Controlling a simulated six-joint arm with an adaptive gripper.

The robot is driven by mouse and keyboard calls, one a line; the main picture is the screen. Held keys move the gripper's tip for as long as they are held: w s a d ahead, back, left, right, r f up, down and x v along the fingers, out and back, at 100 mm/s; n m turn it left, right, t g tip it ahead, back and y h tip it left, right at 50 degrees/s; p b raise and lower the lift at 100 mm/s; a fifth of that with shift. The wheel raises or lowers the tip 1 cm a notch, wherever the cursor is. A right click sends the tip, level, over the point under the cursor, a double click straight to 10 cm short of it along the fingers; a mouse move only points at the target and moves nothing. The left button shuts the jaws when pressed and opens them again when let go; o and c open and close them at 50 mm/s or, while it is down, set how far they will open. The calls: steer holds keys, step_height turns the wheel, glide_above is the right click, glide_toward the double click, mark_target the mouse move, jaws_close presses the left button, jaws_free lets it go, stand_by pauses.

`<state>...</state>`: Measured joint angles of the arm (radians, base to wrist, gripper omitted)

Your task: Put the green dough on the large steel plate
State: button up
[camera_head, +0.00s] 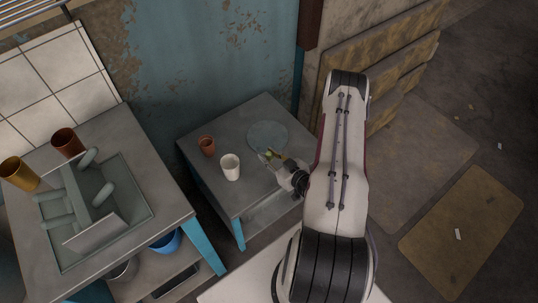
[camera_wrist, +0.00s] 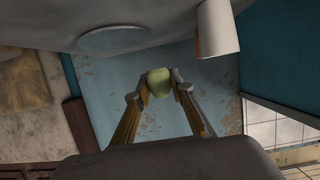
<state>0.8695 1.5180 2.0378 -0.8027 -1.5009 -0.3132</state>
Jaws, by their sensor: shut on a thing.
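The green dough (camera_wrist: 159,82) is a small pale green lump between the fingertips of my gripper (camera_wrist: 158,85) in the wrist view. My gripper is shut on it. In the head view my gripper (camera_head: 268,157) is over the right table, in front of the plate, and the dough shows small at its tips. The large steel plate (camera_head: 268,136) is a flat round grey disc on the back right of that table. It also shows in the wrist view (camera_wrist: 113,40), up and left of the dough, with nothing on it.
A white cup (camera_head: 230,167) and a small red-brown cup (camera_head: 207,146) stand left of my gripper on the grey table (camera_head: 222,125). The left table carries a grey rack (camera_head: 88,200), a yellow cup (camera_head: 19,174) and a brown cup (camera_head: 67,143). A blue wall is behind.

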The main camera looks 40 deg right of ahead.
steer(key=shift+w+d+r, duration=0.1)
steer(key=shift+d+r, duration=0.05)
steer(key=w+d+r+n+y, duration=0.1)
steer(key=w+d, duration=0.5)
steer(key=w, duration=0.1)
steer(key=shift+w+d+y, duration=0.35)
steer(key=shift+w+y, duration=0.05)
steer(key=shift+f, duration=0.15)
glide_above(271, 145)
steer(key=s+a, duration=0.1)
steer(key=s, duration=0.1)
steer(key=shift+w+a+f, duration=0.1)
steer(key=shift+w+f, duration=0.05)
steer(key=shift+f, duration=1.25)
steer(key=shift+w+a+f, duration=0.1)
steer(key=shift+f, duration=1.3)
steer(key=shift+f, duration=2.05)
